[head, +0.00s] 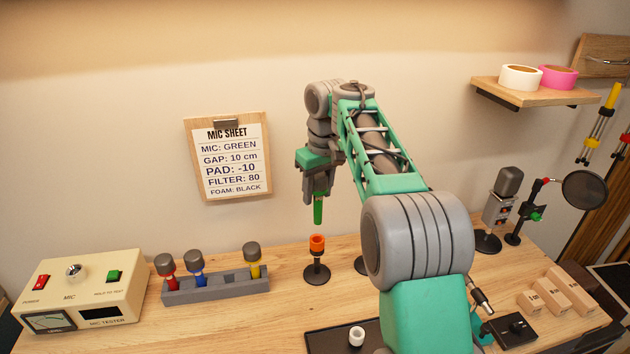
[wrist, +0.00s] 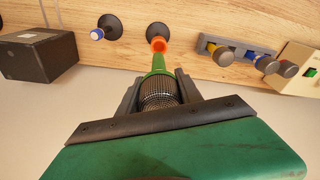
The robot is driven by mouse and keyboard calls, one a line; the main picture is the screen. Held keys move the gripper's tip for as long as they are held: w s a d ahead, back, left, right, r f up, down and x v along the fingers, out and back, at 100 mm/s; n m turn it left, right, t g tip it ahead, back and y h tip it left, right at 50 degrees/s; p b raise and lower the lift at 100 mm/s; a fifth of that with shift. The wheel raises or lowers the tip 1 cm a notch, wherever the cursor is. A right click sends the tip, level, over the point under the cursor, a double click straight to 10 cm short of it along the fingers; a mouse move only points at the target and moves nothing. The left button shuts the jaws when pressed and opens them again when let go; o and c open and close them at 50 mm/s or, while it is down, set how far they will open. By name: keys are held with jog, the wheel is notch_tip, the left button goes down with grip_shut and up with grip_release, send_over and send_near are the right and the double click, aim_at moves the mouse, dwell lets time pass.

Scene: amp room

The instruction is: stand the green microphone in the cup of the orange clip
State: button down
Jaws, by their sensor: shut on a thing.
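My gripper (head: 318,190) is shut on the green microphone (head: 318,209), holding it upright with its green handle pointing down. In the wrist view the jaws (wrist: 160,98) close around the dark mesh head of the microphone (wrist: 159,65). The orange clip (head: 317,243) stands on a round black base on the table, and its cup looks empty in the wrist view (wrist: 158,42). In the head view the handle's lower end hangs above the orange cup with a visible gap. The microphone's head is mostly hidden in the head view.
A grey rack (head: 215,286) with red, blue and yellow microphones stands left of the clip, beside the mic tester (head: 82,290). A blue-ringed clip (wrist: 97,34) stands near the orange one. A white ring (head: 356,336) lies in front on a dark tray. My arm hides part of the table.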

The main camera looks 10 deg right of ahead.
aim_at(316, 223)
jog(key=shift+s+a+f+b, duration=0.1)
jog(key=shift+a+f+b, duration=0.1)
jog(key=shift+f+b, duration=0.35)
notch_tip(316, 223, down, 7)
jog(key=b, duration=0.6)
jog(key=shift+r, duration=0.15)
jog(key=c, duration=0.7)
grip_release()
jog(key=r+p, duration=0.3)
jog(key=r, duration=0.2)
jog(key=s+r+p, duration=0.1)
jog(key=r+p, duration=0.1)
jog(key=shift+d+r+p, duration=0.25)
jog(key=shift+r+p, duration=0.05)
jog(key=shift+r, duration=0.05)
